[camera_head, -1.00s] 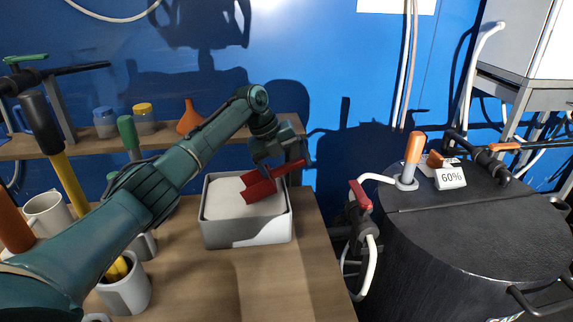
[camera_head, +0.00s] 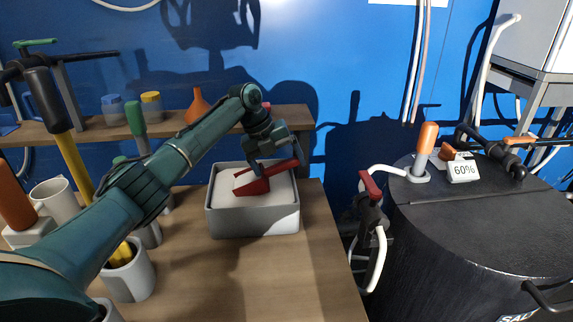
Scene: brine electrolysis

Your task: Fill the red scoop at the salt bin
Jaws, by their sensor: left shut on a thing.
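The salt bin (camera_head: 253,224) is a grey open box of white salt (camera_head: 226,186) on the wooden table. My left gripper (camera_head: 279,163) is above the bin's right part, shut on the handle of the red scoop (camera_head: 254,186). The scoop's head points left and lies low inside the bin's outline, at or just over the salt; I cannot tell how deep it reaches. Whether it holds salt is not clear. My right gripper is not in view.
White mugs (camera_head: 130,278) and tool handles stand at the left. A wooden shelf (camera_head: 95,132) with jars and an orange funnel (camera_head: 196,106) is behind. The table (camera_head: 280,280) is clear in front of the bin. A black tank (camera_head: 470,245) stands at the right.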

